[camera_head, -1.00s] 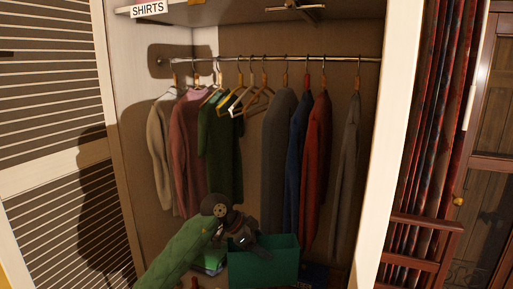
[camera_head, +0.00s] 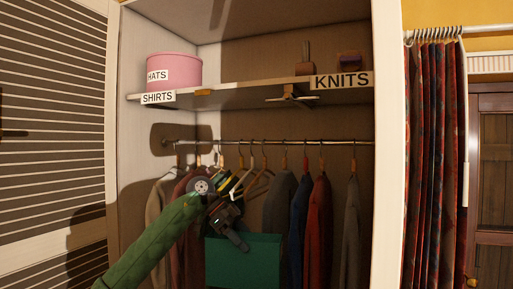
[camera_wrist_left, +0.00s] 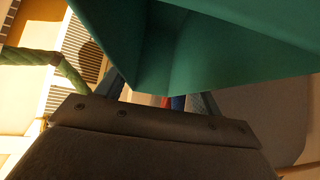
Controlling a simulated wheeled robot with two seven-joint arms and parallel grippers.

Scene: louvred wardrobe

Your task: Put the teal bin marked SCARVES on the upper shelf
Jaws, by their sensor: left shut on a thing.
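A teal bin (camera_head: 243,262) hangs in my left gripper (camera_head: 236,238) in front of the hanging clothes. The gripper is shut on the bin's upper edge, near its left side. No SCARVES label shows on the visible side. In the left wrist view the bin (camera_wrist_left: 210,55) fills the upper part, just beyond the gripper. The upper shelf (camera_head: 235,87) is above the bin and the rail. A pink HATS box (camera_head: 180,72) stands at its left end, and the middle of the shelf is bare. My right gripper is not in view.
A clothes rail (camera_head: 270,142) with several hanging garments (camera_head: 318,210) lies below the shelf. Small items (camera_head: 305,66) stand on the shelf at right, above the KNITS label (camera_head: 342,81). A white wardrobe side (camera_head: 386,150) bounds the right; a louvred door (camera_head: 50,130) stands at left.

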